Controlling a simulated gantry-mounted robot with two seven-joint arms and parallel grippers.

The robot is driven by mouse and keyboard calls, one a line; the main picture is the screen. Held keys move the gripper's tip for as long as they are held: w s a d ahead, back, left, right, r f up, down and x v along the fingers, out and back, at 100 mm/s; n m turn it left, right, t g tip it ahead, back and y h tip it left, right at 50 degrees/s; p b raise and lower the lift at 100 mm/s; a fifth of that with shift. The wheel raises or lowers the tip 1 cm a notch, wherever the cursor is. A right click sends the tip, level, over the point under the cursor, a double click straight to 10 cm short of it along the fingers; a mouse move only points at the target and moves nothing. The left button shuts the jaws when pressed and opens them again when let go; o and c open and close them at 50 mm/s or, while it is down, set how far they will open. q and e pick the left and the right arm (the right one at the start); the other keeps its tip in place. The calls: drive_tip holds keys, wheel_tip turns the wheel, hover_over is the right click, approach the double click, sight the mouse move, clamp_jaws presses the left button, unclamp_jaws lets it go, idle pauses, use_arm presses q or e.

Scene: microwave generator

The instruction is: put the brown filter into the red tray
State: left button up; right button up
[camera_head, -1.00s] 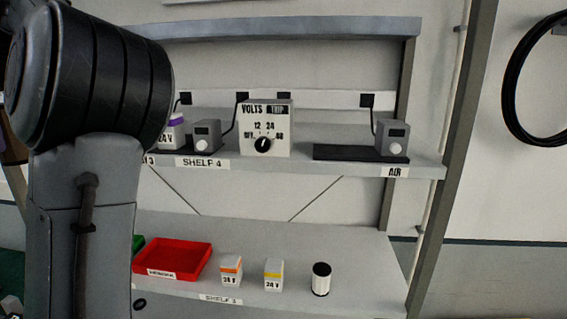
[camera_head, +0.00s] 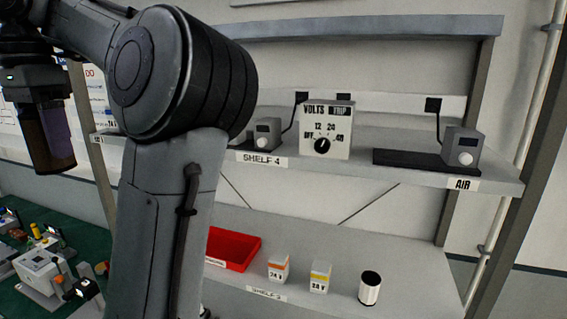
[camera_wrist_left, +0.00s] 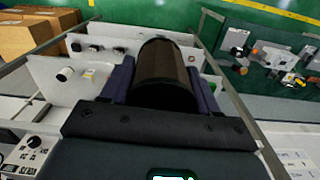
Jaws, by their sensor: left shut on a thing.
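My left gripper (camera_head: 48,140) is at the left of the head view, raised in the air and pointing down. It is shut on the brown filter (camera_wrist_left: 165,72), a dark brown cylinder that sits between its two fingers in the left wrist view. Part of the filter (camera_head: 34,142) also shows beside a finger in the head view. The red tray (camera_head: 236,247) lies on the lower shelf, well to the right of the gripper. My left arm hides the tray's left part. My right gripper is in neither view.
Beside the tray stand an orange-marked box (camera_head: 278,269), a yellow-marked box (camera_head: 320,277) and a white cylinder with a black top (camera_head: 369,288). The upper shelf (camera_head: 400,150) overhangs them. A green bench with equipment (camera_head: 45,270) is at lower left.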

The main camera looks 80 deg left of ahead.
use_arm(q)
drive_tip(key=n, duration=0.4)
drive_tip(key=m, duration=0.6)
drive_tip(key=shift+w+a+r+m, duration=0.1)
drive_tip(key=shift+r+m, duration=0.1)
drive_tip(key=shift+m, duration=0.1)
drive_tip(key=m, duration=0.2)
drive_tip(key=shift+w+a+r+m, duration=0.15)
drive_tip(key=shift+w+a+m, duration=0.15)
drive_tip(key=shift+a, duration=0.1)
drive_tip(key=w+a+r+m, duration=0.1)
drive_tip(key=w+a+m, duration=0.5)
drive_tip(key=w+m, duration=0.7)
drive_tip(key=w+a+m, duration=0.6)
drive_tip(key=w+m, duration=0.3)
drive_tip(key=m, duration=0.7)
drive_tip(key=w+d+m, duration=0.3)
drive_tip(key=w+m, duration=0.3)
drive_tip(key=w, duration=0.3)
drive_tip(key=w+d+m+b, duration=0.1)
drive_tip(key=w+d+m, duration=0.2)
drive_tip(key=w, duration=0.6)
drive_tip(key=w+d+m+b, duration=0.1)
drive_tip(key=w+d+m, duration=0.2)
drive_tip(key=w+m, duration=0.5)
drive_tip(key=shift+w+d+f+m, duration=0.2)
drive_tip(key=shift+w+d+m, duration=0.15)
drive_tip(key=shift+w, duration=0.55)
drive_tip(key=shift+f, duration=0.1)
